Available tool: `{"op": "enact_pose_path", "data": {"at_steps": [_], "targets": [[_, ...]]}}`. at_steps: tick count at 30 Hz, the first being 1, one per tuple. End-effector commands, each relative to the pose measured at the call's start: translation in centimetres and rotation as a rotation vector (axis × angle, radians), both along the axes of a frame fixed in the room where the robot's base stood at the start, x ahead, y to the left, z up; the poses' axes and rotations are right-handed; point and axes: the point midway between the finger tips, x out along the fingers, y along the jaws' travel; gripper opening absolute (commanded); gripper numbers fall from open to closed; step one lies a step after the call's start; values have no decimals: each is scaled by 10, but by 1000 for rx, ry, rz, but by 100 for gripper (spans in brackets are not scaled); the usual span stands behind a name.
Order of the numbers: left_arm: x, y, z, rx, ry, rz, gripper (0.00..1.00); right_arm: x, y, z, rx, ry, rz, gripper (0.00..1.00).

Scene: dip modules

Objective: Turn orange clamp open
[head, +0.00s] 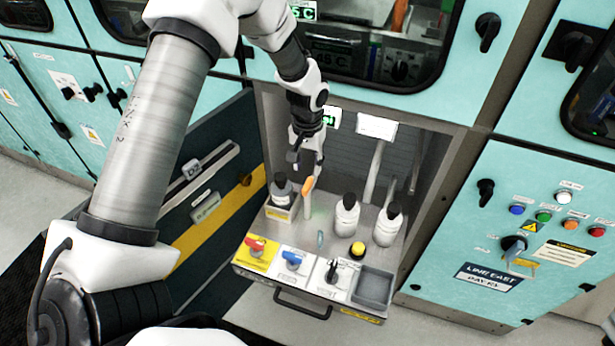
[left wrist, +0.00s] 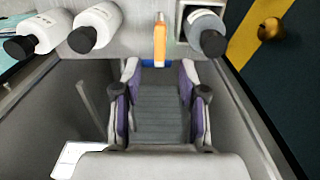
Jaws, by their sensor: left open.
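The orange clamp (head: 309,184) stands up from the grey bench in the open bay, beside the grey bottle in its holder. In the left wrist view the orange clamp (left wrist: 159,45) lies just beyond the fingertips, lined up with the gap between them. My left gripper (head: 306,160) hangs above and slightly behind the clamp in the head view. Its two purple-grey fingers (left wrist: 159,76) are spread apart with nothing between them, and they do not appear to touch the clamp. My right gripper is out of view.
A dark-capped grey bottle (head: 280,190) stands left of the clamp. Two white bottles (head: 347,216) (head: 388,226) and a yellow button (head: 357,249) stand to its right. Red (head: 256,244) and blue (head: 291,258) handles line the front edge, near an empty grey tray (head: 373,286).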

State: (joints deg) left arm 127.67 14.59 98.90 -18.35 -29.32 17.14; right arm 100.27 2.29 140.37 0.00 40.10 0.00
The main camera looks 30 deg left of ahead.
Motion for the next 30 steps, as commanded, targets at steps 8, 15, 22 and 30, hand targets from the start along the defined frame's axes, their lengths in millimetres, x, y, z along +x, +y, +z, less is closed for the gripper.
{"op": "enact_pose_path", "data": {"at_steps": [8,15,22,30], "targets": [[0,0,48,0,0,0,42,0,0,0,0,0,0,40],[0,0,50,0,1,0,42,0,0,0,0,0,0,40],[0,0,49,0,1,0,42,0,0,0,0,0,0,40],[-44,-9,-21,17,166,-30,42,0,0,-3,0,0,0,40]]}}
